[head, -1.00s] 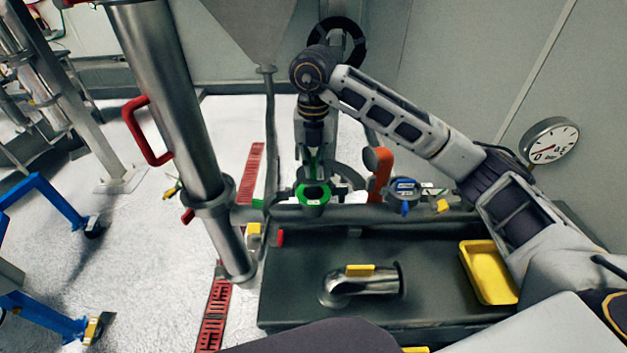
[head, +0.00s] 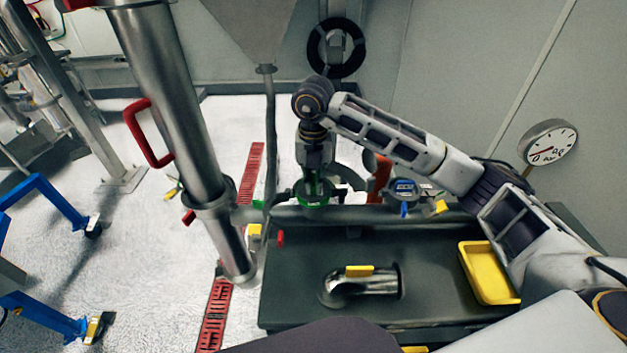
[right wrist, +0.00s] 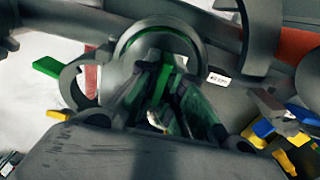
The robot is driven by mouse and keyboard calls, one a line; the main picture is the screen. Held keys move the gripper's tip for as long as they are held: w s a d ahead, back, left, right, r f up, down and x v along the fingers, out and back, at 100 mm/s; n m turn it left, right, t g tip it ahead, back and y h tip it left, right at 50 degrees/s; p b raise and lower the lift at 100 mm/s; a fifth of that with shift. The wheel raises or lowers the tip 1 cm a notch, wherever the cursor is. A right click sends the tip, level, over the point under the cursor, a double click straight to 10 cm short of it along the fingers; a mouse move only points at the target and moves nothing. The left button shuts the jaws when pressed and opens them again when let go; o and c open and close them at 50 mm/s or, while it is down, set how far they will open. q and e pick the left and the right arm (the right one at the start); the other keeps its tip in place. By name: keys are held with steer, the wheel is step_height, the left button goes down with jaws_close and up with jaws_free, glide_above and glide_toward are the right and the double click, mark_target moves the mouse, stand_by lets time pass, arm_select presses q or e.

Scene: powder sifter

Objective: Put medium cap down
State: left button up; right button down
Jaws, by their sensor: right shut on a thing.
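My right gripper (head: 313,184) points down into a green-rimmed ring (head: 312,204) at the back edge of the dark table. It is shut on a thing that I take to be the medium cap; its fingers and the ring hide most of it. In the right wrist view the fingers (right wrist: 160,112) are close together, with green surfaces around them and a small pale spot between. A grey curved rim shows just beyond them. I cannot tell whether the held thing touches the ring. My left gripper is not in view.
A grey pipe (head: 345,215) runs along the table's back edge. A steel elbow (head: 380,283) lies on the table (head: 300,310), with a yellow tray (head: 488,272) to its right. A blue-handled valve (head: 403,190) and an orange part (head: 380,180) stand right of the gripper.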

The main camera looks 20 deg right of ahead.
mark_target(313, 179)
steer(key=shift+f+b, duration=0.35)
steer(key=shift+f, duration=0.2)
steer(key=c, duration=1.6)
jaws_free()
steer(key=shift+o, duration=0.2)
steer(key=shift+r, duration=0.25)
steer(key=shift+r+p, duration=0.4)
step_height(313, 179, up, 11)
steer(key=shift+r, duration=0.2)
